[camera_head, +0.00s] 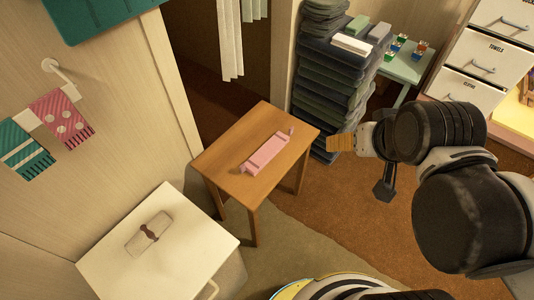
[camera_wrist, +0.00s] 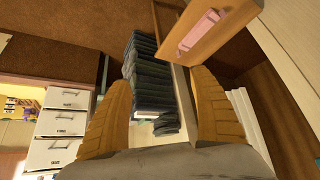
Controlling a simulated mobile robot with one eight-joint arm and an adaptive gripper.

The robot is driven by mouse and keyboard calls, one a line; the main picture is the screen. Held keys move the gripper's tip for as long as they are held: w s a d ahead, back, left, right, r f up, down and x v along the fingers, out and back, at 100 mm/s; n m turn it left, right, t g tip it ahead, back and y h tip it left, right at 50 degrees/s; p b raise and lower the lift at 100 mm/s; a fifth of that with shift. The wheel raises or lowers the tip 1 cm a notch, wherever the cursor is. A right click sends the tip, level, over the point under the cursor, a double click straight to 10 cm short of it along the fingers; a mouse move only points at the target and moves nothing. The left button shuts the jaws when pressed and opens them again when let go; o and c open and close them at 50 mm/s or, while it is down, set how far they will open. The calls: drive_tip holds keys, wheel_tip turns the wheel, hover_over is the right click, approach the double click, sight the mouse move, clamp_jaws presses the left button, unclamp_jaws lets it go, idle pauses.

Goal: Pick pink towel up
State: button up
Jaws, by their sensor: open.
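A long pink folded or rolled piece (camera_head: 266,152), which looks like a towel, lies on a small wooden table (camera_head: 220,158). In the wrist view the pink piece (camera_wrist: 200,32) shows at the upper right on the tabletop (camera_wrist: 233,18). Another pink towel with pale dots (camera_head: 62,117) hangs on the wall at the left. My gripper (camera_head: 341,143) is to the right of the table, apart from the pink piece. In the wrist view its two tan ribbed fingers (camera_wrist: 163,90) are spread wide with nothing held between them.
A tall stack of dark folded towels (camera_head: 330,75) stands behind the table. A white cabinet (camera_head: 190,235) with a grey item on top is at the front left. White drawers (camera_head: 487,60) stand at the far right. A teal striped towel (camera_head: 25,150) hangs on the wall.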

drive_tip(key=w+a+m+g, duration=0.2)
drive_tip(key=w+a, duration=0.1)
drive_tip(key=w, duration=0.7)
drive_tip(key=m+g+p, duration=0.3)
drive_tip(key=m+g, duration=0.2)
drive_tip(key=m, duration=0.1)
hover_over(267, 151)
drive_tip(key=f, duration=3.2)
drive_tip(key=shift+w+d+f, duration=0.1)
drive_tip(key=shift+w+f, duration=0.05)
drive_tip(key=shift+w, duration=0.1)
drive_tip(key=shift+s+f, duration=0.1)
drive_tip(key=shift+f, duration=0.4)
drive_tip(key=shift+f+b, duration=1.5)
drive_tip(key=shift+f, duration=1.65)
drive_tip(key=shift+s+f, duration=0.1)
drive_tip(key=shift+f, duration=0.05)
drive_tip(key=shift+c, duration=0.2)
